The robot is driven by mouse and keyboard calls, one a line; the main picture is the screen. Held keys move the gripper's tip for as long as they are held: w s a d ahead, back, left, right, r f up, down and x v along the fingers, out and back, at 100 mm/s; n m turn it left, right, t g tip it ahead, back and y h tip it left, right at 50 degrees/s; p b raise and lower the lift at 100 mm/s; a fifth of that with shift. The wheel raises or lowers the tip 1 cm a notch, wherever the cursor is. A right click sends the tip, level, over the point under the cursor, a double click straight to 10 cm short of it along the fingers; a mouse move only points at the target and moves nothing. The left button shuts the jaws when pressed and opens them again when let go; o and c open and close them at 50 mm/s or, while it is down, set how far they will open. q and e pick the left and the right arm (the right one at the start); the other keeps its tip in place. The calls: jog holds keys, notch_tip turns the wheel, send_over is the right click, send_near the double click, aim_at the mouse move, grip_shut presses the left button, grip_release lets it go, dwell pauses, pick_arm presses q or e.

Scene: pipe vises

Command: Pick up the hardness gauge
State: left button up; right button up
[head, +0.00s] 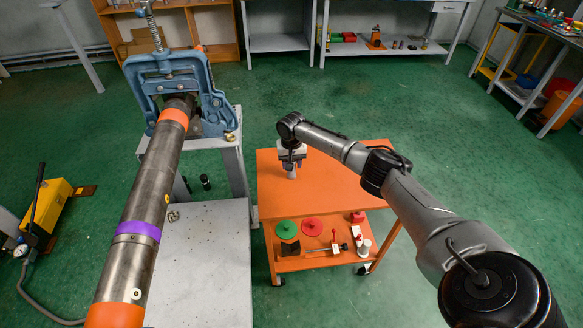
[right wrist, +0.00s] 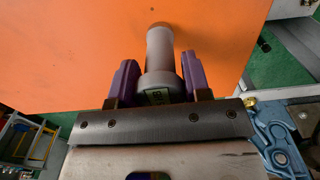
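The hardness gauge (right wrist: 160,52) is a grey cylinder with a wider collar and a small green display at its near end. It stands on the orange cart top (head: 330,190), where the head view shows its lower part (head: 291,172) below my right gripper (head: 291,163). In the right wrist view, the purple fingers of my right gripper (right wrist: 160,82) are on either side of the collar, very close to it. I cannot tell whether they press on it or leave a slim gap. My left gripper is not in view.
The cart's lower shelf holds a green disc (head: 286,229), a red disc (head: 312,227) and small tools. A long pipe (head: 150,215) with orange and purple bands is held in a blue pipe vise (head: 165,80) at left. The rest of the cart top is clear.

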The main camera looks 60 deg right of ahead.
jog(key=c, duration=0.5)
jog(key=shift+r, duration=0.15)
jog(key=shift+r, duration=0.25)
jog(key=r+p, duration=0.1)
jog(key=r, duration=0.1)
jog(key=r+p, duration=0.1)
jog(key=r, duration=0.1)
jog(key=shift+s+d, duration=0.15)
jog(key=shift+s, duration=0.25)
jog(key=shift+s+d+r+p, duration=0.35)
jog(key=shift+s+r, duration=0.7)
jog(key=shift+s, duration=0.75)
jog(key=shift+s+d+r+p, duration=0.2)
jog(key=shift+s+r+p, duration=0.25)
jog(key=shift+s+r, duration=0.95)
jog(key=shift+s+d+r+p, duration=0.35)
jog(key=shift+s+r, duration=0.35)
jog(key=shift+s, duration=1.45)
